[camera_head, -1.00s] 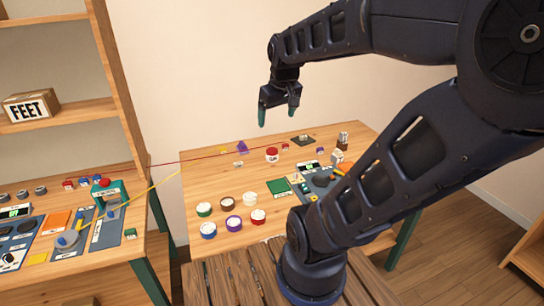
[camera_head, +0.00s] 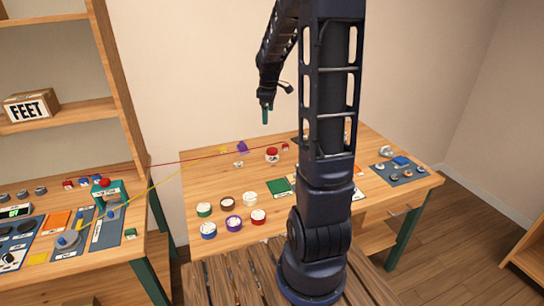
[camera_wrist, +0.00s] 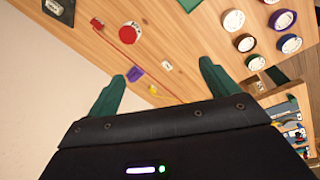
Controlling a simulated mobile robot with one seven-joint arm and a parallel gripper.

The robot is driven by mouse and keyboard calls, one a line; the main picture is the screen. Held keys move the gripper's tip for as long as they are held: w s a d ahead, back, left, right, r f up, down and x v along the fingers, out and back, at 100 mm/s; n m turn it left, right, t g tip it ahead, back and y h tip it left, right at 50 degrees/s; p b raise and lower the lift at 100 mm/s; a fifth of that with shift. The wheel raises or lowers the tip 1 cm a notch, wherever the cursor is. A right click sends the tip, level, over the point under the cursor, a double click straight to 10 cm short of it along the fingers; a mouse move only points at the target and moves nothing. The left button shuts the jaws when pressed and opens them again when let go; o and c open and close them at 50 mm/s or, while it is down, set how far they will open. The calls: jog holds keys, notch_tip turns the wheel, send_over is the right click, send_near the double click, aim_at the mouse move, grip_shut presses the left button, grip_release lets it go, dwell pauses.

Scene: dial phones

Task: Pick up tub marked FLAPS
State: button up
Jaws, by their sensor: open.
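Several small round tubs with white tops stand grouped on the table's left front in the head view: green (camera_head: 204,209), brown (camera_head: 227,203), white (camera_head: 249,199), blue (camera_head: 208,230), purple (camera_head: 234,223) and red (camera_head: 258,216). The lettering on their tops is too small to read, so I cannot tell which is marked FLAPS. In the wrist view they lie at the upper right, among them a brown tub (camera_wrist: 233,20) and a purple tub (camera_wrist: 282,20). My gripper (camera_head: 265,115) is open and empty, high above the table's back edge. Its green fingers (camera_wrist: 163,72) are apart.
A red-topped round thing (camera_head: 272,155), a purple object (camera_head: 243,147) and a small yellow piece (camera_head: 223,149) sit at the back. A green square (camera_head: 279,187) lies right of the tubs. A thin red cord (camera_head: 190,160) crosses the table. My arm hides part of the table's right half.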

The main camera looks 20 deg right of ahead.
jog(key=w+d+f+n, duration=0.3)
jog(key=w+f, duration=0.4)
jog(key=f, duration=0.1)
jog(key=n+g, duration=0.2)
jog(key=n, duration=0.2)
send_over(272, 150)
notch_tip(272, 150, down, 11)
jog(key=shift+a+r, duration=0.1)
jog(key=shift+a, duration=0.05)
jog(key=shift+w+d+f, duration=0.1)
jog(key=shift+d+f, duration=0.05)
jog(key=shift+f, duration=2.65)
jog(key=shift+w+d+f, duration=0.1)
jog(key=shift+f, duration=2.7)
jog(key=c, duration=1.1)
jog(key=shift+c, duration=0.2)
